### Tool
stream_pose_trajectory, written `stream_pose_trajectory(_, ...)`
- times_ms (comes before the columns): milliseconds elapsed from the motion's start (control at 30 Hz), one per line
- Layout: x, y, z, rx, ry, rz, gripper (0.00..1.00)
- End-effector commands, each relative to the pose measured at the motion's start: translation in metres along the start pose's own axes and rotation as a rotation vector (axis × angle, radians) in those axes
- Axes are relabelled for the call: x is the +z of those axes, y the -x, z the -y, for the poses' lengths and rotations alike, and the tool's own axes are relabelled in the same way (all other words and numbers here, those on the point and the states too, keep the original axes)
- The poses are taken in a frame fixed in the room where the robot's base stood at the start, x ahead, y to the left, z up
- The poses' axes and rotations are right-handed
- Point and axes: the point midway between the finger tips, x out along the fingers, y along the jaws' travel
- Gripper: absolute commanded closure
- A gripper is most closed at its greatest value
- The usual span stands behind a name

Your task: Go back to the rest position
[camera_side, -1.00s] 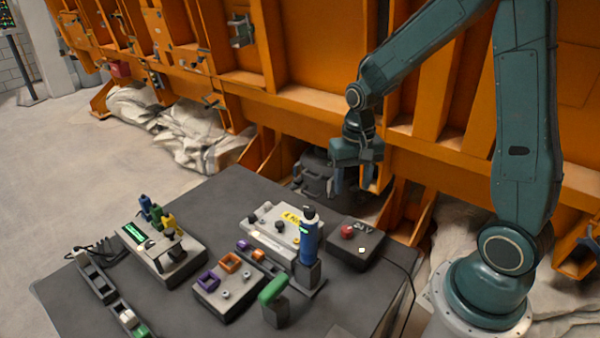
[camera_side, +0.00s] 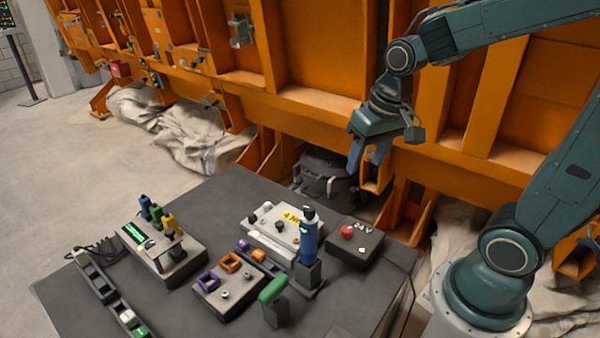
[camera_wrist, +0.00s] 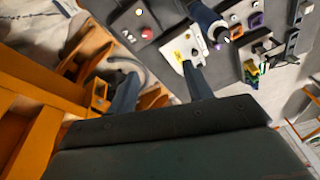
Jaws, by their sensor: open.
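My gripper (camera_side: 366,165) is open and empty in the side view. It hangs tilted in front of the orange frame, above and behind the far right part of the dark table (camera_side: 75,285). In the wrist view its two fingers (camera_wrist: 160,90) stand apart with nothing between them. The table devices lie beyond the fingertips in that view.
On the table are a box with a red button (camera_side: 347,232), a blue tool (camera_side: 308,240) upright in a holder, a green-handled piece (camera_side: 272,292), a box with coloured plugs (camera_side: 160,250) and a box with square sockets (camera_side: 225,290). The orange frame (camera_side: 310,60) stands close behind.

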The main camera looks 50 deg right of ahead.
Motion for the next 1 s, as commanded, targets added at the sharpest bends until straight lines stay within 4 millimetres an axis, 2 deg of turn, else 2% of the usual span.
stream_pose_trajectory(200, 0.024, 0.034, 0.006, -0.028, 0.11, -0.083, 0.5)
stream_pose_trajectory(500, 0.06, 0.068, 0.008, -0.061, 0.256, -0.19, 0.5)
stream_pose_trajectory(733, 0.081, 0.081, 0.007, -0.077, 0.337, -0.248, 0.5)
stream_pose_trajectory(1000, 0.087, 0.084, 0.006, -0.081, 0.361, -0.264, 0.5)
